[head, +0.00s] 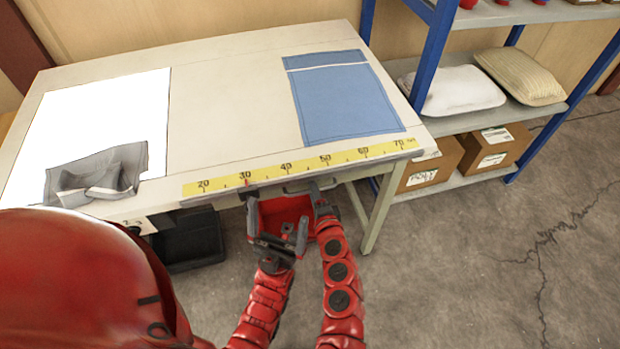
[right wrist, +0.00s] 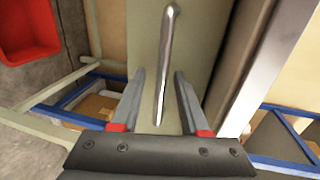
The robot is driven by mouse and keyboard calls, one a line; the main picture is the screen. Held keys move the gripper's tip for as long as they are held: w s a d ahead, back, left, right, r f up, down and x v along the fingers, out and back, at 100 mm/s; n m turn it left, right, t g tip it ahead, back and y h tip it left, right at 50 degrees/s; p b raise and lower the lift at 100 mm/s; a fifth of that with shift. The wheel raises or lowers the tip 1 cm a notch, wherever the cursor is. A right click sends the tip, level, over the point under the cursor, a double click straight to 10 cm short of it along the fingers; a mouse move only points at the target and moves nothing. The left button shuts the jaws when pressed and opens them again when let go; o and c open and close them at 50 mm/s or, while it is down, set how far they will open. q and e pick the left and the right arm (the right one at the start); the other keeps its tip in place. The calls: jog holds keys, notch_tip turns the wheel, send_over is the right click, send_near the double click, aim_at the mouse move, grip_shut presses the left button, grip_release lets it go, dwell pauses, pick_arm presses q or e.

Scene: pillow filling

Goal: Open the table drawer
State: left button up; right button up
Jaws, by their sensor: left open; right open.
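The work table (head: 225,110) has a yellow ruler strip along its front edge, and the drawer is below that edge. In the right wrist view the drawer front (right wrist: 198,45) is a pale green panel with a silver bar handle (right wrist: 166,55). My right gripper (head: 315,190) is at the table front, under the ruler. In its wrist view the right gripper (right wrist: 158,95) is open, with the handle's near end between its fingers; I cannot tell whether they touch it. My left gripper (head: 277,228) is open and empty, lower and to the left. The drawer looks closed.
A red bin (head: 287,208) is below the table front, behind my left gripper; it also shows in the right wrist view (right wrist: 25,30). A black bin (head: 190,240) stands left. Blue fabric (head: 345,100) and grey cloth (head: 118,170) lie on the table. A shelf with pillows stands right.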

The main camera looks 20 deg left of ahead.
jog(key=shift+w, duration=0.1)
jog(key=shift+r, duration=0.1)
grip_shut()
dwell(1.3)
